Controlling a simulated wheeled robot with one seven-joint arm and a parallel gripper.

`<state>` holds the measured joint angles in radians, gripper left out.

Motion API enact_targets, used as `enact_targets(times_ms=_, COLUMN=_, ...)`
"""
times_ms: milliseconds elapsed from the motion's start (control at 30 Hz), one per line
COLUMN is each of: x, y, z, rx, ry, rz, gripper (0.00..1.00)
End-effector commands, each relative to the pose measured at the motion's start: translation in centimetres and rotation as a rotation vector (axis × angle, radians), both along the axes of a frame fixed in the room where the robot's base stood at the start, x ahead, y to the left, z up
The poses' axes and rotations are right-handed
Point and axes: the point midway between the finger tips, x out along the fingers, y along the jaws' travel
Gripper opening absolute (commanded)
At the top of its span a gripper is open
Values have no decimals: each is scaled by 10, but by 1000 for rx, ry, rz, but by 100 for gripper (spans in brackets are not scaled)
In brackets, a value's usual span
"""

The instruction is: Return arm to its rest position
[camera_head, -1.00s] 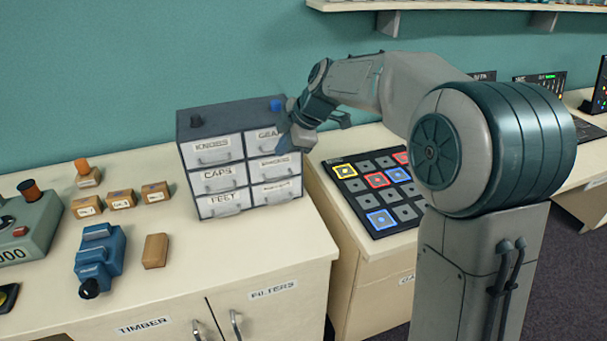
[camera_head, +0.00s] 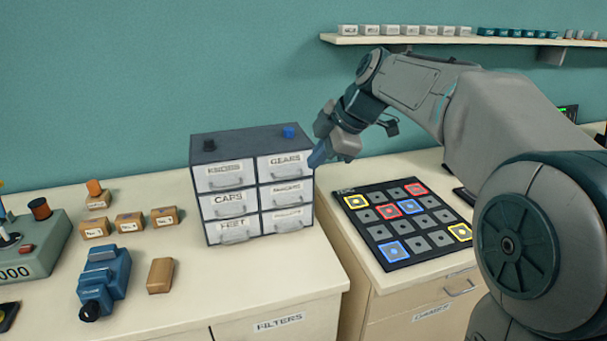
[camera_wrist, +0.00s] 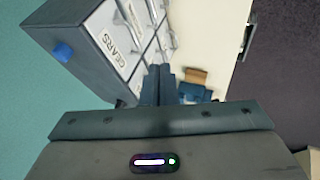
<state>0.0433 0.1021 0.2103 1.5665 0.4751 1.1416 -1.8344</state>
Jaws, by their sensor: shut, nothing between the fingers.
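My gripper (camera_head: 318,157) is shut and empty. In the head view it hangs in the air at the upper right of the small drawer cabinet (camera_head: 207,160), near the drawer labelled GEARS (camera_head: 285,163). I cannot tell whether its tips touch the cabinet. In the wrist view the closed fingers (camera_wrist: 158,82) point along the cabinet's drawer fronts, and the GEARS label (camera_wrist: 108,42) shows to their left. My arm bends down from the upper right of the head view. All the drawers look closed.
A black knob (camera_head: 209,145) and a blue one (camera_head: 289,132) sit on the cabinet. A button board (camera_head: 395,254) lies on the right counter. A wall shelf (camera_head: 440,40) runs above.

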Motion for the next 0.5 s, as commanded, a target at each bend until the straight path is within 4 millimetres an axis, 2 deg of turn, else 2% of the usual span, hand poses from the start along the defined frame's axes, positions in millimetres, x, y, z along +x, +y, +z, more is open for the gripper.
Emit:
enact_targets(times_ms=100, x=-4, y=-8, z=13, rx=1, ry=0, rz=-1, gripper=0)
enact_targets(times_ms=267, x=-10, y=-13, z=20, rx=-2, ry=12, rz=-18, gripper=0)
enact_targets(times_ms=367, x=-20, y=-20, z=14, rx=-8, ry=53, rz=-99, gripper=0)
enact_targets(times_ms=500, x=-47, y=-41, z=-6, rx=-23, ry=157, rz=-335, gripper=0)
